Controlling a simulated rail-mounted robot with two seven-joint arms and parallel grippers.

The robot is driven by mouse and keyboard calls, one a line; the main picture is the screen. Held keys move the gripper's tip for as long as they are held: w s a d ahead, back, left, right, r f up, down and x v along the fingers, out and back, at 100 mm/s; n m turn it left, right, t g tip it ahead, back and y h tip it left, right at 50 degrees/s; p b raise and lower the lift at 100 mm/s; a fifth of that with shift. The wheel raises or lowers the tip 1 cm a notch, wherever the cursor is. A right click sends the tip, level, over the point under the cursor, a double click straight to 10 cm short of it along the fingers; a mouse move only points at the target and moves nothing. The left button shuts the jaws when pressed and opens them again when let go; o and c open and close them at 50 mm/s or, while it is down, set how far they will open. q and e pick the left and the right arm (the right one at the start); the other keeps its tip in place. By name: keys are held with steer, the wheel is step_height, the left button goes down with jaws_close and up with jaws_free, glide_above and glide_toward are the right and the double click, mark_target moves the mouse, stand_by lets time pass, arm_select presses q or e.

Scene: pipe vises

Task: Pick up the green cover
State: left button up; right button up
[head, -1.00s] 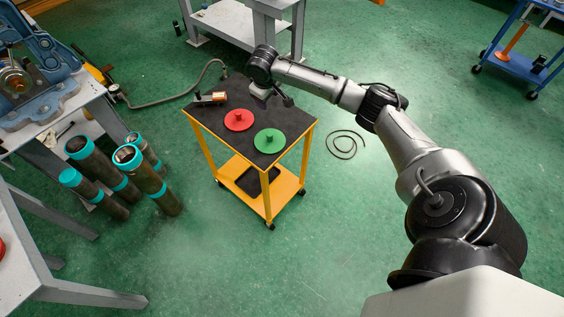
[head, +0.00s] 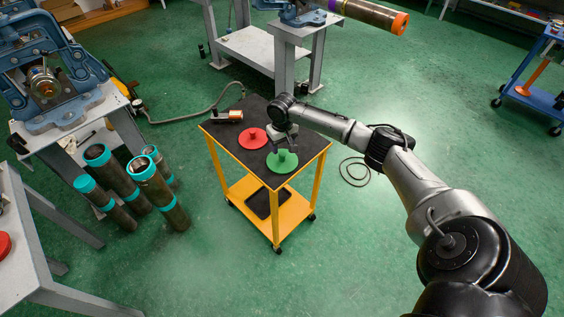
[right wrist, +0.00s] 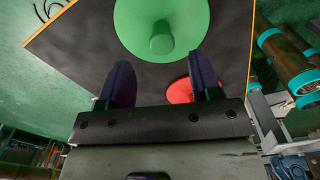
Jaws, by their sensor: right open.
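The green cover (head: 283,162), a round disc with a knob in its middle, lies on the black top of the yellow cart (head: 222,140). My right gripper (head: 282,149) is over the cart, just behind and above the green cover. In the right wrist view the gripper (right wrist: 163,80) has its two dark fingers apart with nothing between them. There the green cover (right wrist: 185,15) and its knob (right wrist: 161,42) lie beyond the fingertips, apart from them. My left gripper is not in view.
A red cover (head: 252,138) lies on the cart beside the green one. An orange and metal tool (head: 228,116) lies at the cart's back left edge. Teal-banded pipes (head: 150,180) stand left of the cart. A blue vise (head: 45,75) sits on a bench at the far left.

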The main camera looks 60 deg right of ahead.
mark_target(282, 154)
steer(key=shift+s+f, duration=0.1)
steer(key=shift+f, duration=0.45)
steer(key=shift+s+a+f+b, duration=0.1)
steer(key=shift+f+b, duration=0.6)
steer(key=shift+f, duration=0.5)
steer(key=shift+a+f+b, duration=0.1)
steer(key=shift+f+b, duration=0.6)
steer(key=shift+f, duration=0.45)
steer(key=shift+r, duration=0.1)
steer(key=c, duration=1)
